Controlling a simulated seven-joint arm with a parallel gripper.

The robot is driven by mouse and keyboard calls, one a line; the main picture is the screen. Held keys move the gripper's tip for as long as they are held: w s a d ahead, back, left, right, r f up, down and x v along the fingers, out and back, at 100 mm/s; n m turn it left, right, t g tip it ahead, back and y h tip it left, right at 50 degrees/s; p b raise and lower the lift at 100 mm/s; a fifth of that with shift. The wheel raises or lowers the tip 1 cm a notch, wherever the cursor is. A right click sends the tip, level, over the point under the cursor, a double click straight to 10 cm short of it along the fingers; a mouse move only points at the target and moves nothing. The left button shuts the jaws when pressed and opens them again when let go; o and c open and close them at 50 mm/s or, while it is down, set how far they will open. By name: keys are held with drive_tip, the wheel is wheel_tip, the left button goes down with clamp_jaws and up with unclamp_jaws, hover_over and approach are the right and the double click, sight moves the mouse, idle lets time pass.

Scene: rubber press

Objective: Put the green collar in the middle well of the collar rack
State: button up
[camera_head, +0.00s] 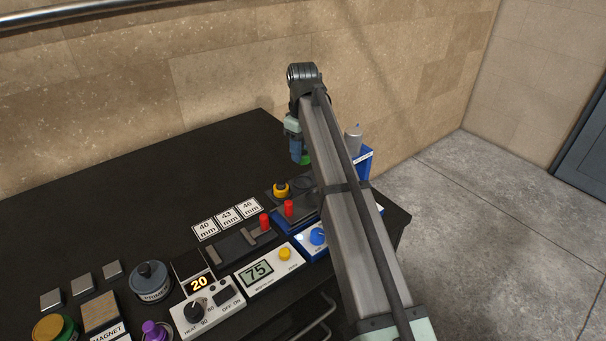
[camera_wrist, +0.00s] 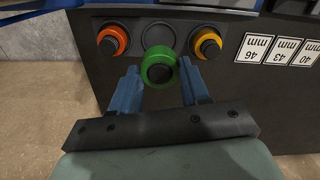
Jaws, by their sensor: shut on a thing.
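The green collar (camera_wrist: 158,54) is a thick ring with a dark middle. My gripper (camera_wrist: 160,68) is shut on it, with one blue finger on each side. In the head view, the collar (camera_head: 306,159) shows as a green sliver below my gripper (camera_head: 297,155), above the table. In the wrist view, the collar rack (camera_wrist: 130,30) holds an orange collar (camera_wrist: 113,40) on the left and a yellow collar (camera_wrist: 207,43) on the right. Its middle well (camera_wrist: 158,34) is empty, just beyond the held collar. My arm hides part of the rack in the head view.
Size cards (camera_head: 227,216) lie beside the rack. Red-handled tools (camera_head: 264,222), a counter box (camera_head: 268,268) and a heater box (camera_head: 208,309) stand nearer. A grey bottle (camera_head: 354,139) stands behind my arm. The back left of the black table (camera_head: 120,185) is clear.

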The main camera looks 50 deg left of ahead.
sight(303, 152)
drive_tip(key=shift+f, duration=3.9)
drive_tip(key=shift+f, duration=0.15)
drive_tip(key=o, duration=1.2)
wheel_tip(303, 152, up, 12)
drive_tip(key=shift+r, duration=0.2)
